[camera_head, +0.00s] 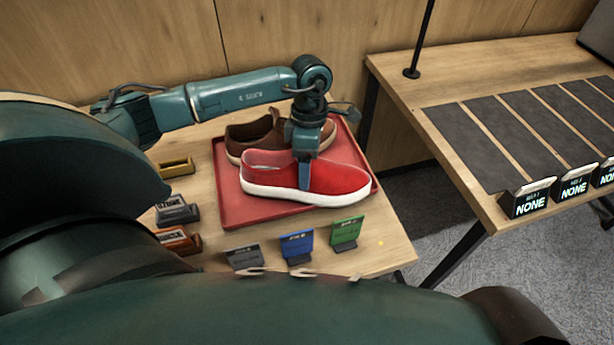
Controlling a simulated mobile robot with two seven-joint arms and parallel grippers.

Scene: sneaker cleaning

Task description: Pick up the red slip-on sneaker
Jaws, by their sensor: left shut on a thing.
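The red slip-on sneaker (335,177) with a white sole is on or just over the red tray (232,205), its toe to the right. I cannot tell whether its sole touches the tray. My left gripper (304,180) comes down from above and is shut on the sneaker near the middle of its upper. One finger shows against the near side; the other is hidden. A brown sneaker (248,133) lies behind it on the tray, partly covered by my left gripper. My right gripper is not in view.
Several small holders stand along the tray's left and near sides, including a blue one (297,246) and a green one (346,231). A second table (450,75) at the right has dark mats and signs reading NONE (530,203). A gap separates the tables.

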